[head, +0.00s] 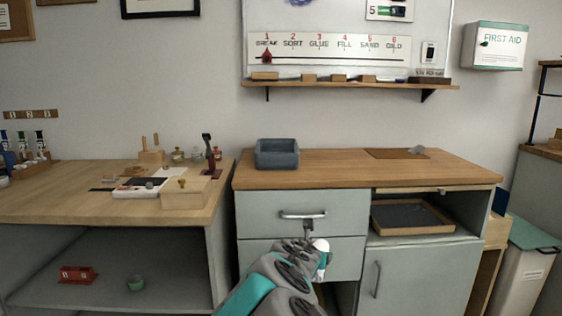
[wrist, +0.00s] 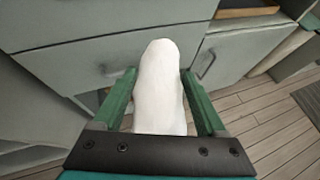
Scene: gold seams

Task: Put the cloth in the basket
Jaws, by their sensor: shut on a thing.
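My gripper (wrist: 160,95) is shut on the white cloth (wrist: 160,75), which sits bunched between its two green fingers in the wrist view. In the head view the cloth (head: 321,245) shows as a small white patch at the end of my arm, in front of the grey drawers. A grey-blue open bin (head: 277,160) stands on the wooden counter, above and left of my gripper; it is the only basket-like container I see there. Its inside is mostly hidden.
The wooden counter (head: 340,172) is clear right of the bin up to a brown mat (head: 397,153). Drawers with a handle (head: 302,215) lie close ahead. A wooden tray (head: 410,216) sits in the open shelf. A cluttered bench (head: 60,205) is at left, a lidded bin (head: 520,275) at right.

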